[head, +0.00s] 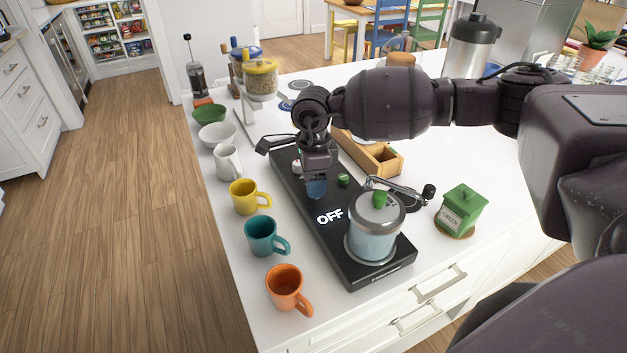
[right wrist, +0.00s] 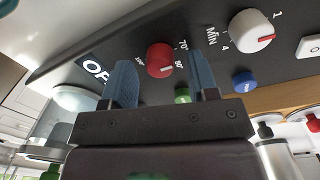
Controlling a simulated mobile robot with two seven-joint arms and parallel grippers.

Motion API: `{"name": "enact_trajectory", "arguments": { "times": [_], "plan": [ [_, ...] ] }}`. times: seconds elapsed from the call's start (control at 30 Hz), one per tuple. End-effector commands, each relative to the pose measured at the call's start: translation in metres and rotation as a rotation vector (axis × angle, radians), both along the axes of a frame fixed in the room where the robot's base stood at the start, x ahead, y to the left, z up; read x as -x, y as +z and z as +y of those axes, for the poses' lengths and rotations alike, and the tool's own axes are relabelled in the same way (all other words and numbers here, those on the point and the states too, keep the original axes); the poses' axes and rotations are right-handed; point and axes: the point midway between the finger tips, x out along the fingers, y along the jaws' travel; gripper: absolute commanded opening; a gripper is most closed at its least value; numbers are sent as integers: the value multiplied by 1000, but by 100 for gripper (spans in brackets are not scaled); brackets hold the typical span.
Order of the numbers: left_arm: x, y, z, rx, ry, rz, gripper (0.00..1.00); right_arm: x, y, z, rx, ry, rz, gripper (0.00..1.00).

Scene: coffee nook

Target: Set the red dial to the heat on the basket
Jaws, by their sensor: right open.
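My right gripper (head: 317,187) is open, pointing down over the black control base (head: 375,279). In the right wrist view, the red dial (right wrist: 160,58) on that base appears between its two blue fingers; I cannot tell whether they touch it. Labels "70°" and "80°" stand beside the dial; its exact setting is hard to read. The base's display (head: 330,216) reads "OFF". The gripper hides the red dial in the head view. I cannot clearly identify a basket or a heat marked on one. My left gripper is not in view.
A white "MIN" dial (right wrist: 250,31), blue button (right wrist: 245,82) and green button (right wrist: 182,95) lie near the red dial. A lidded kettle (head: 373,236) stands on the base. Several mugs line the left edge. A wooden box (head: 382,160) and a green canister (head: 461,211) stand right.

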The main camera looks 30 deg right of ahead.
Motion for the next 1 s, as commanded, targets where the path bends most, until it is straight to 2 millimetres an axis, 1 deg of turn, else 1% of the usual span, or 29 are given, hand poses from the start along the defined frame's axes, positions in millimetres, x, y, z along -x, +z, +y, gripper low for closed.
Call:
{"name": "enact_trajectory", "arguments": {
  "times": [0.1,0.37,0.47,0.7,1.0],
  "plan": [
    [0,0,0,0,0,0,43,0,-5,0,-1,0,0,54],
    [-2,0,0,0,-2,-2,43,0,-6,0,-1,0,-1,54],
    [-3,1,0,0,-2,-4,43,0,-6,0,-1,0,-1,42],
    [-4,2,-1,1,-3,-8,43,0,-6,0,-1,0,0,5],
    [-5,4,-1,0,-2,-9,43,0,-5,0,-1,-35,0,5]
  ]
}}
